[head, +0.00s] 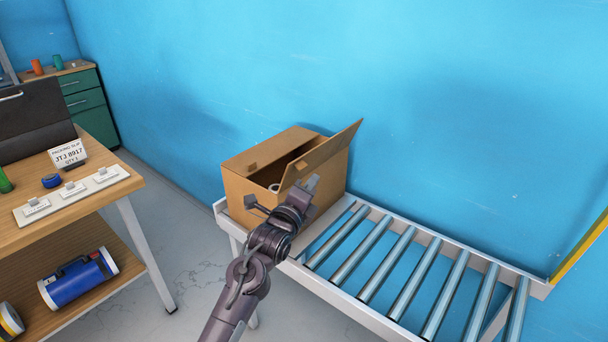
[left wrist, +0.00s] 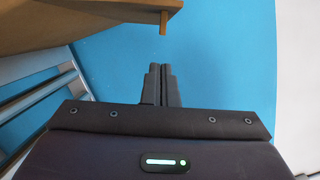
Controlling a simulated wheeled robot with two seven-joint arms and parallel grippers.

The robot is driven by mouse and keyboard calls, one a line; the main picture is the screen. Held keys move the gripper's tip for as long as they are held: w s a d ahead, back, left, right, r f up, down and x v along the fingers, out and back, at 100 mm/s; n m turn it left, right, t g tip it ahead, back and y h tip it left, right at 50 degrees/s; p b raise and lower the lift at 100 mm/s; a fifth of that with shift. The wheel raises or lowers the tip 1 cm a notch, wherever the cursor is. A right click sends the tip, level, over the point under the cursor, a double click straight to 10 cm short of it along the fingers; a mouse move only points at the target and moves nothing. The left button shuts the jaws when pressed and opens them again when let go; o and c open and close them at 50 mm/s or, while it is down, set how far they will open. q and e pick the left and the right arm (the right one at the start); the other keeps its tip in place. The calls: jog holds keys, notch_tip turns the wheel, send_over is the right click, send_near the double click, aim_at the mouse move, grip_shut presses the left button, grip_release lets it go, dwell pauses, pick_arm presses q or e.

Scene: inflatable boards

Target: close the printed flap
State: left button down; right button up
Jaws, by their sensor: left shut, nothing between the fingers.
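An open cardboard box (head: 250,190) stands at the left end of the roller conveyor. One large flap (head: 325,150) stands raised along its right side, leaning outward; I cannot make out any print on it. A pale round item (head: 274,187) shows inside the opening. My left gripper (head: 313,182) is shut and empty, in front of the box just below the raised flap, and hides part of the box's front. In the left wrist view the shut fingers (left wrist: 158,70) point at the blue wall, with brown cardboard (left wrist: 80,22) above them. My right gripper is not in view.
The roller conveyor (head: 386,262) runs clear to the right of the box, against the blue wall. A wooden workbench (head: 115,187) with a packing slip sign (head: 68,154) and a switch strip (head: 70,191) stands at the left. Bare floor lies between.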

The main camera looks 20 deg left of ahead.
pick_arm(q)
jog(key=shift+w+a+r, duration=0.15)
jog(key=shift+a+r, duration=0.1)
jog(key=shift+a, duration=0.25)
jog(key=shift+w+a+r, duration=0.15)
jog(key=shift+a+r, duration=0.05)
jog(key=shift+a, duration=0.3)
jog(key=shift+r+p, duration=0.1)
jog(key=shift+p, duration=0.2)
